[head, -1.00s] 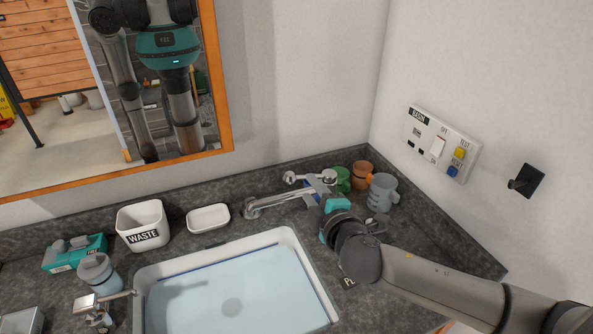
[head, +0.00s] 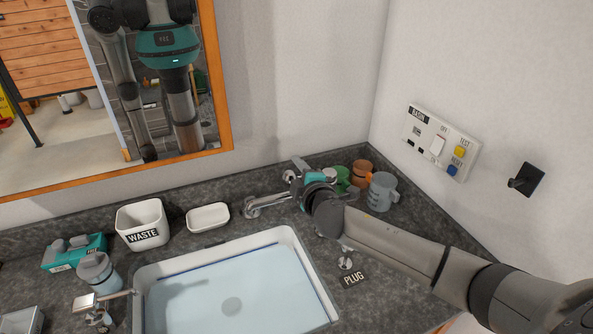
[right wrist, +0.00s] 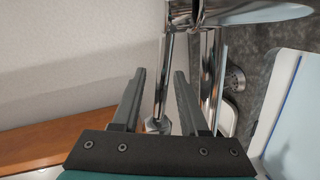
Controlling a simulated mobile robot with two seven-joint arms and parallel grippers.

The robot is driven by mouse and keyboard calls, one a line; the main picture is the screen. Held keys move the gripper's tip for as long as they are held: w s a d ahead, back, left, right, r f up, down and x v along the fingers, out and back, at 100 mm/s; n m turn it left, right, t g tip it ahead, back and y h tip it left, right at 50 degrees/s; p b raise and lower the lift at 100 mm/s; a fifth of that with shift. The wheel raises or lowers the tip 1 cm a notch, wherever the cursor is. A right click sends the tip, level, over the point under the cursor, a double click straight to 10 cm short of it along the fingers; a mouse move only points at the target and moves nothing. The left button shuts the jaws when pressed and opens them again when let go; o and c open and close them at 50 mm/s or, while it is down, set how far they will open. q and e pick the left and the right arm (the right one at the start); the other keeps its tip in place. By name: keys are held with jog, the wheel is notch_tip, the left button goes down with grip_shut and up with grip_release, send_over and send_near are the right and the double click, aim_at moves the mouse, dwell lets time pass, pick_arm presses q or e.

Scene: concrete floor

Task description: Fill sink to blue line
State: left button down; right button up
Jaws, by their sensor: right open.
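The white sink (head: 296,243) holds pale blue water (head: 235,295). A blue line (head: 200,263) shows along its inner wall just above the water. The chrome tap (head: 265,202) stands behind the sink; my right gripper hides part of it in the head view. My right gripper (head: 297,169) is at the tap's right end. In the right wrist view its two fingers (right wrist: 160,76) are apart, with chrome tap parts (right wrist: 205,60) beyond and beside them. I cannot tell whether they touch. No running stream is visible. My left gripper is not in view.
Green, orange and grey mugs (head: 381,194) stand close right of the gripper. A plug knob (head: 346,261) with a PLUG label (head: 354,276) is right of the sink. A soap dish (head: 208,217), WASTE bin (head: 142,226) and soap dispenser (head: 98,272) are left. The switch panel (head: 440,143) is on the wall.

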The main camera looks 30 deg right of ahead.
grip_shut()
dwell(0.3)
dwell(1.1)
